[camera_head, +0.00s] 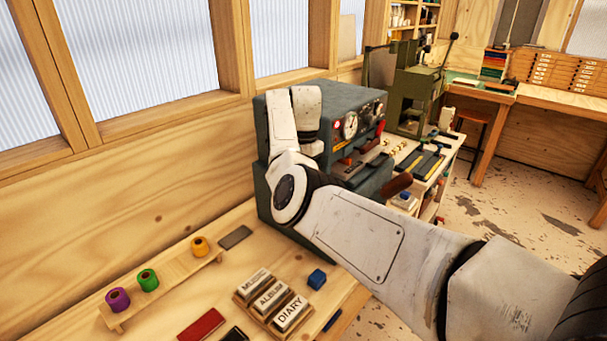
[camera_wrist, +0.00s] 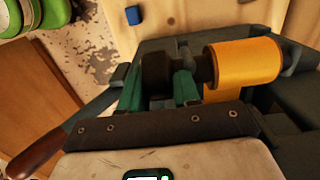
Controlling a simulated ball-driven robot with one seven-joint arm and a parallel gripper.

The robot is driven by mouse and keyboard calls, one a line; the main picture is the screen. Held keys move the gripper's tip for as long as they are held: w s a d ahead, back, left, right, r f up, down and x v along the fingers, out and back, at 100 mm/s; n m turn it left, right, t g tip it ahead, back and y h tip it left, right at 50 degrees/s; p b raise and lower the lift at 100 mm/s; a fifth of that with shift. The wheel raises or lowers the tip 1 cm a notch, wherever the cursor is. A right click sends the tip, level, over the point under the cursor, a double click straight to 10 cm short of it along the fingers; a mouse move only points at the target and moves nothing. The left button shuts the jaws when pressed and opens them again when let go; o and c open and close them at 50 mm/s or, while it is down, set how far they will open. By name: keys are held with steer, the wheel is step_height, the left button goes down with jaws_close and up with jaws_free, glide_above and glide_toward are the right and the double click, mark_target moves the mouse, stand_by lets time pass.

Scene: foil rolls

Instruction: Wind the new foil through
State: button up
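An orange-gold foil roll (camera_wrist: 243,66) sits on a dark spindle of the grey-green machine (camera_wrist: 150,45). A strip of foil hangs from the roll toward my gripper's body. My gripper (camera_wrist: 158,82) has its two teal fingers on either side of a dark round knob (camera_wrist: 157,68) on the roll's spindle line, with no clear gap showing. In the head view the machine (camera_head: 272,190) stands on the bench with a dial and red-handled parts. My arm bends over it, and my gripper is hidden there. The foil's far end is hidden.
Lettered blocks (camera_head: 272,296) and a blue block (camera_head: 317,279) lie on the bench. A green press (camera_head: 412,95) stands behind. A brown handle (camera_wrist: 35,150) shows beside my gripper.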

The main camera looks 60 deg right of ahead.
steer(key=o, duration=0.3)
steer(key=shift+o, duration=0.2)
steer(key=r, duration=0.3)
steer(key=r+b, duration=0.1)
steer(key=r, duration=0.6)
steer(key=shift+s+d+r+b, duration=0.1)
steer(key=shift+d+r+b, duration=0.15)
steer(key=shift+r+b, duration=0.1)
